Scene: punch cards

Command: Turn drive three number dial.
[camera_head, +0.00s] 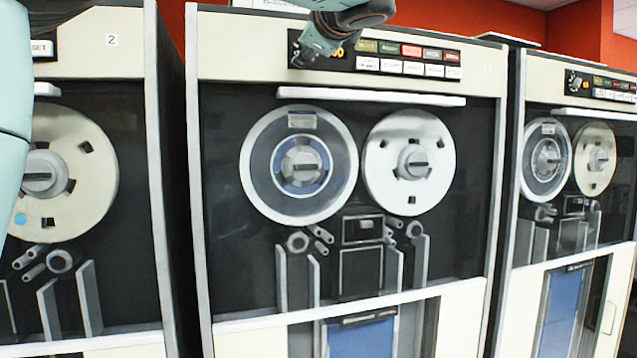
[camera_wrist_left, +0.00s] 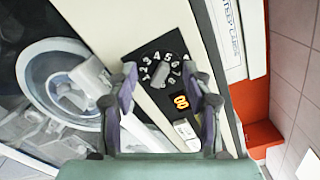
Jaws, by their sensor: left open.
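The middle tape drive (camera_head: 485,200) has a black control panel with coloured and white buttons along its top. In the head view my left gripper (camera_head: 302,60) is in front of the panel's left end and hides the dial there. In the left wrist view the number dial (camera_wrist_left: 162,73), with white numerals around a grey knob, lies between the open fingers of my left gripper (camera_wrist_left: 160,78). Whether the fingers touch the knob cannot be told. Orange lit digits (camera_wrist_left: 181,101) show beside the dial. My right gripper is not in view.
A drive marked 2 (camera_head: 111,40) stands at the left and another drive (camera_head: 600,72) at the right, each with tape reels. A white ledge (camera_head: 370,97) juts out below the middle panel. Behind the drives is a red wall (camera_head: 480,20).

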